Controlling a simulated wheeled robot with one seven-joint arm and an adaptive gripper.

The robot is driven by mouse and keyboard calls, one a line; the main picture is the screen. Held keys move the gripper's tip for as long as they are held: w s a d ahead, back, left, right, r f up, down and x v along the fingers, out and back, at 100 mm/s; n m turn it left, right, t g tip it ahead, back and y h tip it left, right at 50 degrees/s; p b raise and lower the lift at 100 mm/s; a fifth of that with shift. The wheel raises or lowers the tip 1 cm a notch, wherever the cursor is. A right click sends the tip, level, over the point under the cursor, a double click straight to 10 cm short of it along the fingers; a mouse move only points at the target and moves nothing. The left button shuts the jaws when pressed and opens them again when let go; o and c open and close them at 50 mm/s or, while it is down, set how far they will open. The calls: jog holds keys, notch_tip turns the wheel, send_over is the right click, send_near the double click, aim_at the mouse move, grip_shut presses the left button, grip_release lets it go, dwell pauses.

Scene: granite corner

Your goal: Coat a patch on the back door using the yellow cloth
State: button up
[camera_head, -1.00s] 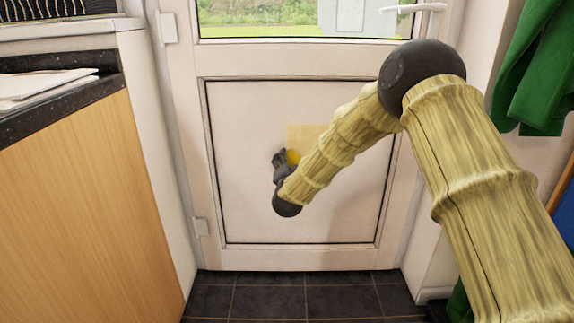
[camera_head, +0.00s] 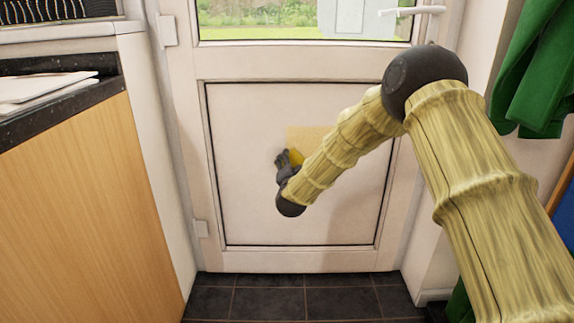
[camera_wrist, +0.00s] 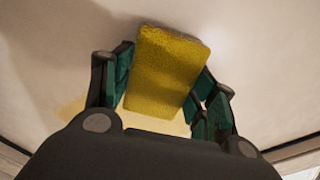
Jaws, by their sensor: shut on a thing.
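The yellow cloth (camera_wrist: 168,68), a thick block-like pad in the wrist view, is held between the fingers of my gripper (camera_wrist: 165,90). In the head view a small part of the yellow cloth (camera_head: 296,157) shows beside my gripper (camera_head: 284,162), at the lower panel of the white back door (camera_head: 245,120). I cannot tell whether the cloth touches the door. A pale yellow patch (camera_head: 305,138) lies on the panel, partly hidden by my arm. Some of its colour shows below the cloth in the wrist view.
A wooden cabinet with a dark worktop (camera_head: 95,113) and papers (camera_head: 40,86) stands at the left. A green garment (camera_head: 535,70) hangs at the right. The door handle (camera_head: 420,10) is at the upper right. Dark floor tiles (camera_head: 270,300) in front of the door are clear.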

jog(key=d+p, duration=0.1)
jog(key=d, duration=0.2)
dwell(0.4)
jog(key=shift+a, duration=0.15)
jog(key=shift+w+a+r+p, duration=0.1)
jog(key=shift+a+p, duration=0.35)
jog(key=shift+a, duration=1.5)
jog(key=s+p, duration=0.2)
jog(key=s, duration=0.4)
jog(key=shift+s, duration=0.15)
jog(key=shift+s+d+p, duration=0.1)
jog(key=shift+s+p, duration=0.35)
jog(key=shift+s, duration=0.9)
